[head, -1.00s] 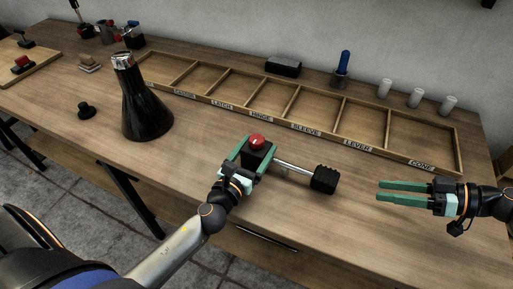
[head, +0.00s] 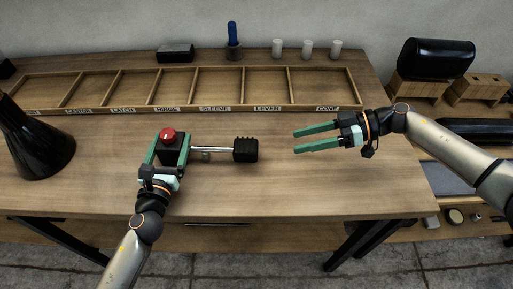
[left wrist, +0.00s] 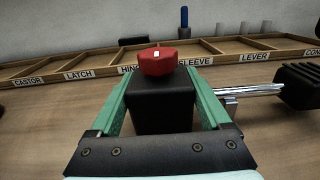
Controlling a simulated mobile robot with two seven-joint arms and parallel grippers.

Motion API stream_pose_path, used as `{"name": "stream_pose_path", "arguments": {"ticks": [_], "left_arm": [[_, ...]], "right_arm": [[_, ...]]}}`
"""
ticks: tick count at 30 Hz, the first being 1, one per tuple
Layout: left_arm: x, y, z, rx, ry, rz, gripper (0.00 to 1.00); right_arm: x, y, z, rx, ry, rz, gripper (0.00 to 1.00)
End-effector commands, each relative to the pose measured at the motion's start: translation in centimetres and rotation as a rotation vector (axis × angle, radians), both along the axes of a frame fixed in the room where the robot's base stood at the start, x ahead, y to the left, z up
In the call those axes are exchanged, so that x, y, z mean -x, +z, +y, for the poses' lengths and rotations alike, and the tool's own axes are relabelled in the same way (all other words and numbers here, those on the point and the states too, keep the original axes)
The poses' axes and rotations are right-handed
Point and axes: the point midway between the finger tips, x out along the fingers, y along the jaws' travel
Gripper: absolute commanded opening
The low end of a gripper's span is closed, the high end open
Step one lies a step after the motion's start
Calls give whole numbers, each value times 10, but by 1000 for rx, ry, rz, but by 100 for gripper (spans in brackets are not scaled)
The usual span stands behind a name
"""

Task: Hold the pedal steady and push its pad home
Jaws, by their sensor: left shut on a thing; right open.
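The pedal lies on the workbench. It has a black block (head: 171,152) with a red knob (head: 167,135) on top, and a metal rod (head: 214,149) running right to a black ribbed pad (head: 245,150). My left gripper (head: 169,143) is shut on the black block, one green finger on each side. The left wrist view shows the block (left wrist: 162,105) between the fingers, with the pad (left wrist: 302,86) at the right edge. How deeply the rod sits in the pad is hidden. My right gripper (head: 297,141) is open and empty, right of the pad, fingers pointing left towards it.
A wooden tray (head: 357,97) with labelled compartments lies behind the pedal. Behind it are a black box (head: 175,52), a blue-handled tool (head: 233,34) and white cylinders (head: 307,49). A black cone (head: 38,140) stands left. The bench between pad and right gripper is clear.

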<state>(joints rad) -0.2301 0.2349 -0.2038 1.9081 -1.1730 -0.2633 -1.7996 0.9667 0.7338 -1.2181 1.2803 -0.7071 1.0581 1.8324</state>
Motion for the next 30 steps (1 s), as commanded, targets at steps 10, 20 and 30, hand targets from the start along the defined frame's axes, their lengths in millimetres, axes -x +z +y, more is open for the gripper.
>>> {"name": "stream_pose_path", "arguments": {"ticks": [10,20,30], "left_arm": [[0,0,0,0,0,0,0],[0,0,0,0,0,0,0],[0,0,0,0,0,0,0]], "right_arm": [[4,10,19,31,71,-269,95],[4,-14,78,30,71,-264,95],[3,-31,117,31,68,-264,95]]}}
